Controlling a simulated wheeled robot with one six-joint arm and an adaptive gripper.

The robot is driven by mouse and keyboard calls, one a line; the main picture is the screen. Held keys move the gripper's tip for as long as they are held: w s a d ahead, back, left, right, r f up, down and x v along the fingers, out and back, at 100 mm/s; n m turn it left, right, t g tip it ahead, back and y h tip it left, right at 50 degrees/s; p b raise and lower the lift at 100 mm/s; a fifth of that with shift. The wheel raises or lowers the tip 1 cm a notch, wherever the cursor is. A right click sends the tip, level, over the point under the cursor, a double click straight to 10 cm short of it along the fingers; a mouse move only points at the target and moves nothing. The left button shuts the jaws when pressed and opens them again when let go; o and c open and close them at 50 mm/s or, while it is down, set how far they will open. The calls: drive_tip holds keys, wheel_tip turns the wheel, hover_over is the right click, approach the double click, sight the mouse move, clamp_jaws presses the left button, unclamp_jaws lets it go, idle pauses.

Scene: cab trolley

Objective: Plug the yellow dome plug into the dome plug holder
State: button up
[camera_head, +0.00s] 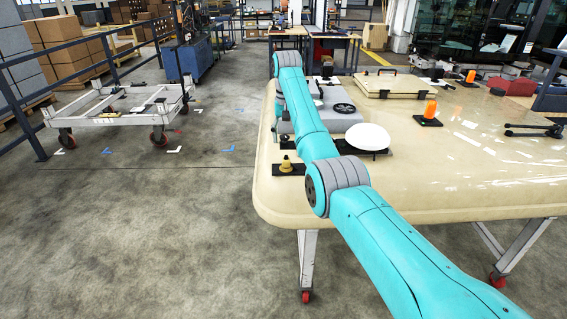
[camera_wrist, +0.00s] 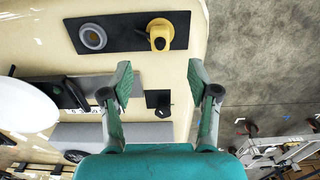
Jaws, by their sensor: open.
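The yellow dome plug (camera_wrist: 160,36) stands on a black plate (camera_wrist: 126,44) near the table's edge, in the upper middle of the wrist view. It also shows in the head view (camera_head: 286,164), left of my arm. A grey round ring-like fitting (camera_wrist: 92,37) sits on the same plate, left of the plug; it looks like the dome plug holder, but I cannot be sure. In the head view my arm hides that end. My gripper (camera_wrist: 160,80) is open and empty, its fingers apart, with the plug beyond the fingertips. The gripper is not clear in the head view.
A white dome (camera_head: 367,137) on a black base stands right of my arm. A small black plate (camera_wrist: 158,98) shows between my fingers in the wrist view. Orange pieces (camera_head: 430,110) stand farther back on the cream table (camera_head: 460,180).

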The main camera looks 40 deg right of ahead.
sight(286, 158)
drive_tip(key=shift+f, duration=0.15)
drive_tip(key=shift+f, duration=4.4)
clamp_jaws()
drive_tip(key=shift+r, duration=0.15)
drive_tip(key=shift+r, duration=2.85)
